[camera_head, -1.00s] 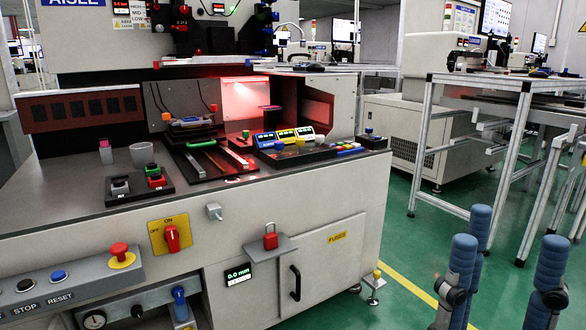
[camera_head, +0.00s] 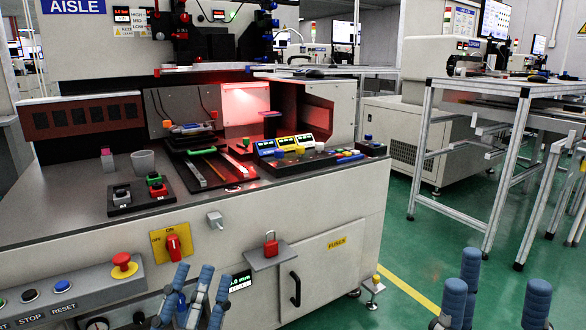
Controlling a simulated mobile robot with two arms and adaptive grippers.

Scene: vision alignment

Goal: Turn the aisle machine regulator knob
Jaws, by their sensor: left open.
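The aisle machine (camera_head: 330,200) fills the left and middle of the head view. Its pressure gauge (camera_head: 97,324) is at the lower left edge, cut off by the frame. The blue regulator knob (camera_head: 181,303) is to the right of the gauge on the lower front, mostly hidden behind my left gripper. My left gripper (camera_head: 203,275) is open and empty, its blue fingers pointing up in front of the knob. I cannot tell whether it touches the knob. My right gripper (camera_head: 497,288) is open and empty at the lower right, away from the machine.
The panel has a red emergency button (camera_head: 123,263), a red rotary switch (camera_head: 173,247) and a red padlock (camera_head: 270,246) on a small shelf. A cabinet door with a black handle (camera_head: 295,289) is right of my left gripper.

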